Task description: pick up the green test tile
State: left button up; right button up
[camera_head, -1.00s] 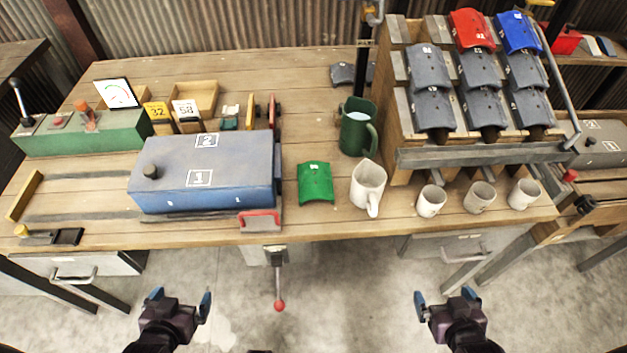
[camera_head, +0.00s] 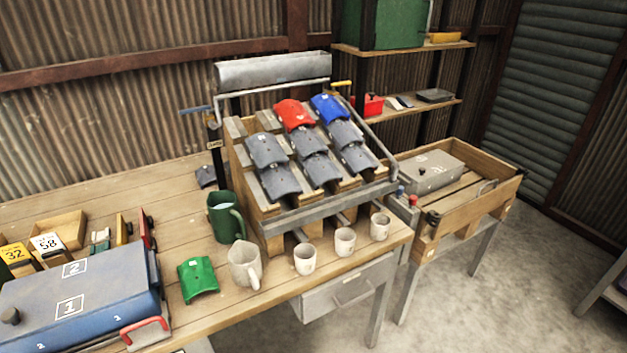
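The green test tile (camera_head: 197,278) is a curved green tile with a small white mark. It lies on the wooden workbench near the front edge, between the blue box with the red handle and a white pitcher. Nothing touches it from above. Neither of my grippers shows in the head view now, so I cannot see whether they are open or shut.
The blue box (camera_head: 78,297) stands left of the tile, and the white pitcher (camera_head: 245,265) close on its right. A dark green jug (camera_head: 225,217) is behind. A sloped rack (camera_head: 255,215) holds grey, red and blue tiles. White cups (camera_head: 305,259) line the front edge.

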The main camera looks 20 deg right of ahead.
aim_at(197, 276)
jog(key=k+l+z, duration=0.15)
jog(key=k+l, duration=0.2)
jog(key=k, duration=0.2)
jog(key=k+l+z, duration=0.1)
jog(key=k+l, duration=0.25)
jog(key=k, duration=0.15)
